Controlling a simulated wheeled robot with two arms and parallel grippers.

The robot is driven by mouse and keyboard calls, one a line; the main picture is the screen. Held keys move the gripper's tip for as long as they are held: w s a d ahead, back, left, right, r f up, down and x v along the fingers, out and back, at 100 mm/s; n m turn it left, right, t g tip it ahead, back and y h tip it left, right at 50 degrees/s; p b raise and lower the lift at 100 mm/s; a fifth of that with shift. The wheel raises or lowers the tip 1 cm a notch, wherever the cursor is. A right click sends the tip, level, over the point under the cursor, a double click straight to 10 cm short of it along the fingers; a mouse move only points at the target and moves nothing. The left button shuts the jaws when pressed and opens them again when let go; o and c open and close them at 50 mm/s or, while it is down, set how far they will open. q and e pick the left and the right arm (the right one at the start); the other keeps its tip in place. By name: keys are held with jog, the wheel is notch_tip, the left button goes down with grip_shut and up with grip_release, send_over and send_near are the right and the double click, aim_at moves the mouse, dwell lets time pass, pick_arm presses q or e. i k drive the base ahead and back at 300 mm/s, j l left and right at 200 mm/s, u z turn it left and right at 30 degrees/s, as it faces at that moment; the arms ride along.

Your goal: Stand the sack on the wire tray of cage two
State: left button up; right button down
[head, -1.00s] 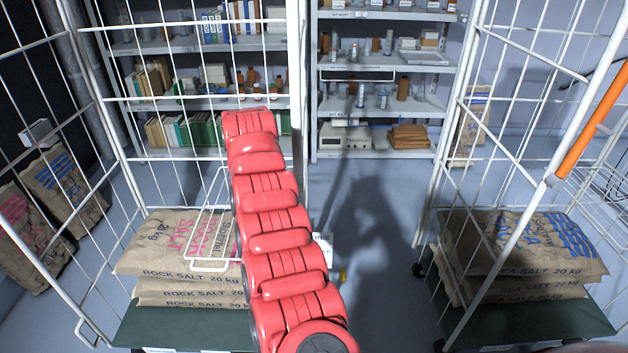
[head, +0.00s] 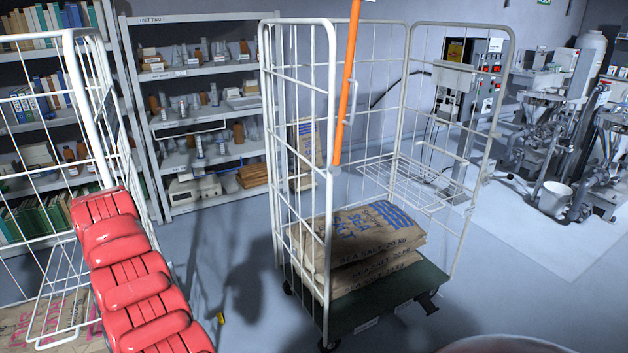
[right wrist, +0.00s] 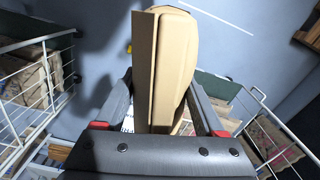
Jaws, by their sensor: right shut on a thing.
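In the right wrist view my right gripper (right wrist: 160,88) is shut on a plain tan sack (right wrist: 172,60), which stands out beyond the fingers. In the head view neither gripper nor the held sack shows. The cage at the centre right (head: 331,90) has an empty wire tray (head: 400,187) on its far right side, above piled sea salt sacks (head: 365,245). The left cage (head: 84,36) has another wire tray (head: 62,318), partly cut off and near my red ribbed arm. I cannot read which cage is two.
An orange bar (head: 347,85) slants across the near side of the right cage. Shelving (head: 205,72) stands behind. A sack (head: 304,150) stands behind the cage. Machines (head: 560,120) and a white bucket (head: 553,198) are at the right.

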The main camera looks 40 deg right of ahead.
aim_at(434, 187)
jog(key=l+z, duration=0.1)
jog(key=z, duration=0.25)
jog(key=l+z, duration=0.1)
jog(key=z, duration=0.6)
jog(key=i+l, duration=0.3)
jog(key=l, duration=0.15)
jog(key=i+l, duration=0.25)
jog(key=l, duration=0.25)
jog(key=i+l, duration=0.3)
jog(key=l, duration=0.15)
jog(key=i+l, duration=0.3)
jog(key=l, duration=0.15)
jog(key=i+l, duration=0.25)
jog(key=l, duration=0.25)
jog(key=i+l, duration=0.3)
jog(key=l, duration=0.15)
jog(key=i+l, duration=0.3)
jog(key=l, duration=0.2)
